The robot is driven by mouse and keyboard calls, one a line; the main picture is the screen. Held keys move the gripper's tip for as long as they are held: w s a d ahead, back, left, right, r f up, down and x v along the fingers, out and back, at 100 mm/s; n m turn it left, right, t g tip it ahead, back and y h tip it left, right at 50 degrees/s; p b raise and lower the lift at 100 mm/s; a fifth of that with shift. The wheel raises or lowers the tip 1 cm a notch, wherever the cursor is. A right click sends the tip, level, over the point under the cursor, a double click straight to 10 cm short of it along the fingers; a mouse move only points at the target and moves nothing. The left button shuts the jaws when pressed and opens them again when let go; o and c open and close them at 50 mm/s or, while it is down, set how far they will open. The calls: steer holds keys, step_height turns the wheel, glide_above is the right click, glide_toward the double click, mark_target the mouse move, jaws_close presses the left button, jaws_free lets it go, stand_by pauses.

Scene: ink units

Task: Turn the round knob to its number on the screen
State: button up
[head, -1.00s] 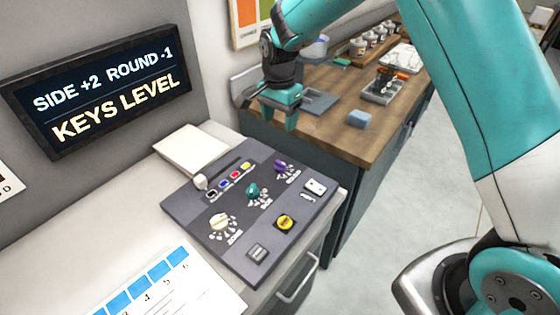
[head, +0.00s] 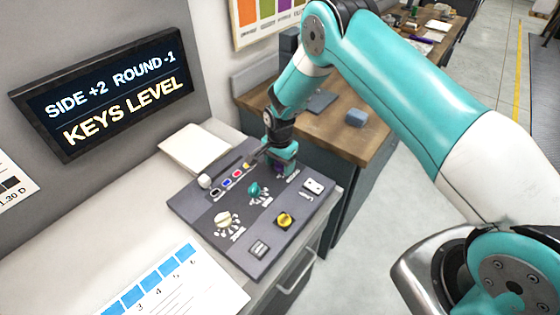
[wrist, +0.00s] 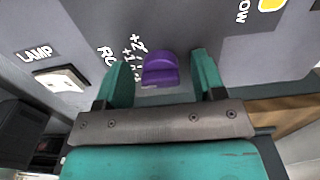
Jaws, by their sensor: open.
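The screen (head: 105,95) on the wall reads "SIDE +2 ROUND -1" over "KEYS LEVEL". The round knob (wrist: 160,68) is purple and sits on the dark control panel (head: 205,222). Beside it, the wrist view shows the start of a label, "RO", and the marks +2 and +1; the other marks are hidden or unclear. My gripper (head: 282,165) is over the panel's far right part and mostly hides this knob in the head view. In the wrist view my gripper (wrist: 159,72) is open, one teal finger on each side of the knob. I cannot tell whether they touch it.
The panel also bears a teal knob (head: 254,188), a white knob (head: 224,219), a yellow button (head: 285,220), a white lamp switch (head: 313,187), a slider (head: 204,181) and several coloured keys. A wooden-topped bench (head: 350,136) with a blue block (head: 356,117) stands behind.

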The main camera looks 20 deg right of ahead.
steer(key=c, duration=0.9)
steer(key=shift+n+b, duration=0.3)
steer(key=shift+b, duration=0.2)
steer(key=shift+f+n+b, duration=0.1)
steer(key=shift+n+b, duration=0.8)
steer(key=shift+b, duration=0.05)
steer(key=shift+n+b, duration=1.2)
steer(key=shift+n, duration=0.4)
steer(key=shift+r, duration=0.2)
steer(key=o, duration=0.9)
